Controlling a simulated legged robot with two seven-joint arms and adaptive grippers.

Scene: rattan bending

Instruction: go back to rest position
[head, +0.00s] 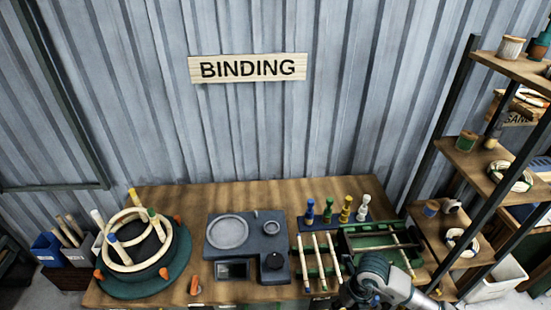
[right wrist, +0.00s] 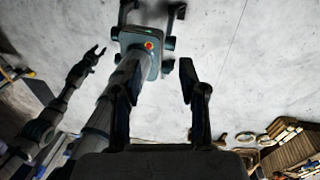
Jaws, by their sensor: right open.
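My right gripper (right wrist: 160,85) shows in the right wrist view with its two dark fingers spread wide. It is open and nothing is between the fingers. Behind them are the pale floor and my own base and column. In the head view my right arm comes in at the bottom right, over the front edge of the workbench (head: 190,200); its fingers cannot be made out there. My left gripper (right wrist: 96,57) shows small at the left of the right wrist view, with its fingers apart and nothing seen in them. It is not in the head view.
On the bench are a round green jig with rattan rings (head: 125,240), a dark scale-like device (head: 247,246), a rack of light sticks (head: 319,258), colored pegs (head: 346,208) and a green tray (head: 352,233). A shelf (head: 500,185) stands right.

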